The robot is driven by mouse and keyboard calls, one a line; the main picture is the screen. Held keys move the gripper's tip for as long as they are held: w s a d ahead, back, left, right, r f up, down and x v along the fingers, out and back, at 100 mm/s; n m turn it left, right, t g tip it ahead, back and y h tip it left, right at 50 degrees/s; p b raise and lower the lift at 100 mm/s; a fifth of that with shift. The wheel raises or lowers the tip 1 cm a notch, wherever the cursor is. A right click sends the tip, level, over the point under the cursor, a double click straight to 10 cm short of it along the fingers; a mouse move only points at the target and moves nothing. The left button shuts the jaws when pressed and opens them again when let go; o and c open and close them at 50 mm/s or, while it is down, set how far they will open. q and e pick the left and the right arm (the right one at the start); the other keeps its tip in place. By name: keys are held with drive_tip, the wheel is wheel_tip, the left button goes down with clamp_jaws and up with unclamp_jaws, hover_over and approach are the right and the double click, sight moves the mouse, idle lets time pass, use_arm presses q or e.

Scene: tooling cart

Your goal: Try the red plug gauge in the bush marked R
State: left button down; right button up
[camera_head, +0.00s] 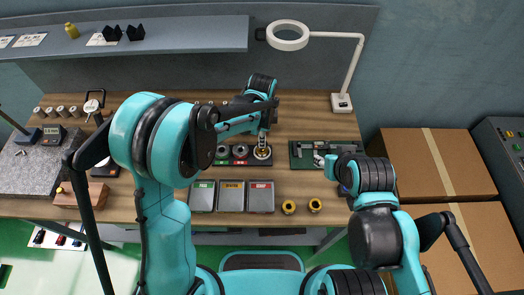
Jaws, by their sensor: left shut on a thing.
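My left gripper (265,124) points down over the right end of a dark bush block (240,161). It is shut on a slim upright gauge (263,142), which looks brass-coloured and pale here; no red shows on it. The gauge's lower end is at the rightmost bush (262,154), a pale ring; I cannot tell whether it is inside or just above it. Two more bushes, the left (222,152) and the middle (240,152), sit in the block. Its letters are too small to read. My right gripper (334,166) is by the green tray, its fingers unclear.
Three grey bins with green (202,203), yellow (231,203) and red (260,203) labels stand in front of the block. Two brass rings (289,207) (315,205) lie beside them. A green tray (296,160) holds tools. A magnifier lamp (341,102) stands behind; cardboard boxes (455,160) are right.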

use_arm(q)
drive_tip(key=shift+s+f+b, duration=0.1)
drive_tip(key=shift+f+b, duration=0.3)
drive_tip(key=shift+f, duration=0.1)
idle(1.8)
drive_tip(key=shift+r+p, duration=0.9)
drive_tip(key=shift+r, duration=0.7)
drive_tip(key=shift+r+p, duration=1.65)
drive_tip(key=shift+r, duration=0.9)
drive_tip(key=shift+f, duration=0.1)
